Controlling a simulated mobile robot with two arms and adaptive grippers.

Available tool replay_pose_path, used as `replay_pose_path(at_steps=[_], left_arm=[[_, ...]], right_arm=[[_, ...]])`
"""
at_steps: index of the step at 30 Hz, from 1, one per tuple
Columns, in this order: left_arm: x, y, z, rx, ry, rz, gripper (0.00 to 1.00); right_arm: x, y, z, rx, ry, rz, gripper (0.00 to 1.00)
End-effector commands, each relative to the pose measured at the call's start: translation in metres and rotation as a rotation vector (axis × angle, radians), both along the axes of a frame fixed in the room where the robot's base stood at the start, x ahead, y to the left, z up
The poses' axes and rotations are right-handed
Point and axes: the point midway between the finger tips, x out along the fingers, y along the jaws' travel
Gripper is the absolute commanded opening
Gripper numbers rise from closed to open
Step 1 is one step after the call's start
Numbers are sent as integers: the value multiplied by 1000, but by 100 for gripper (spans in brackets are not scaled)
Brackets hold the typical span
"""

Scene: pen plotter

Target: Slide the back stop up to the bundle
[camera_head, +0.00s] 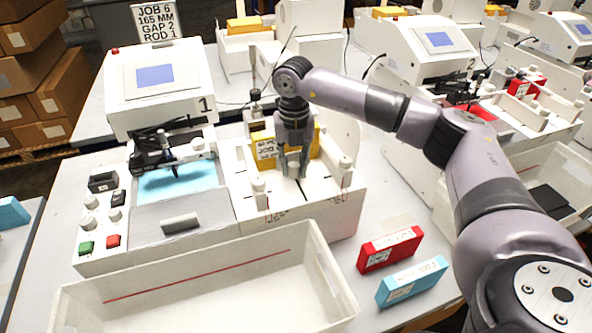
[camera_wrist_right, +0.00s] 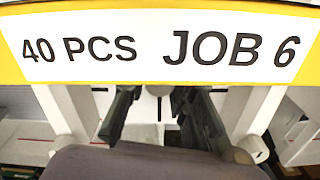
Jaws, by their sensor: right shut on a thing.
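The yellow bundle (camera_head: 325,143) stands in the white feeder of station 1, behind my right gripper in the head view. Its white label, reading 40 PCS JOB 6, fills the top of the right wrist view (camera_wrist_right: 150,45). My right gripper (camera_head: 293,172) points down into the feeder, its fingers shut on a small pale part that appears to be the back stop. The fingers also show in the wrist view (camera_wrist_right: 158,108). They hide most of the held part, and I cannot tell its gap to the bundle. My left gripper is not in view.
White posts (camera_head: 259,190) and (camera_head: 346,172) flank the gripper on the feeder. The plotter (camera_head: 155,85) is to the left. A white bin (camera_head: 200,285) lies in front. Red (camera_head: 390,250) and blue (camera_head: 412,282) packs lie at front right. A sign (camera_head: 158,20) reads JOB 6.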

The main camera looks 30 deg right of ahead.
Motion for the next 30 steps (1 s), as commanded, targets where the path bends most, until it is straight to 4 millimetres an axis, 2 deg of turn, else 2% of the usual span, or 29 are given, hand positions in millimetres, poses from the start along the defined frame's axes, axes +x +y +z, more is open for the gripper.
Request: replay_pose_path(at_steps=[4,5,14,24,26,30], left_arm=[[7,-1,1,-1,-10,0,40],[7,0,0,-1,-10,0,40],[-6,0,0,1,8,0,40],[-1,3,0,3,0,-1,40],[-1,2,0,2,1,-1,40],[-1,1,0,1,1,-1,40]], right_arm=[[-1,1,-3,0,4,-1,0],[-1,1,-3,0,4,-1,25],[-2,1,-3,0,5,0,44],[-1,1,0,0,4,0,44],[-1,1,5,1,4,0,44],[-1,1,29,2,1,0,44]])
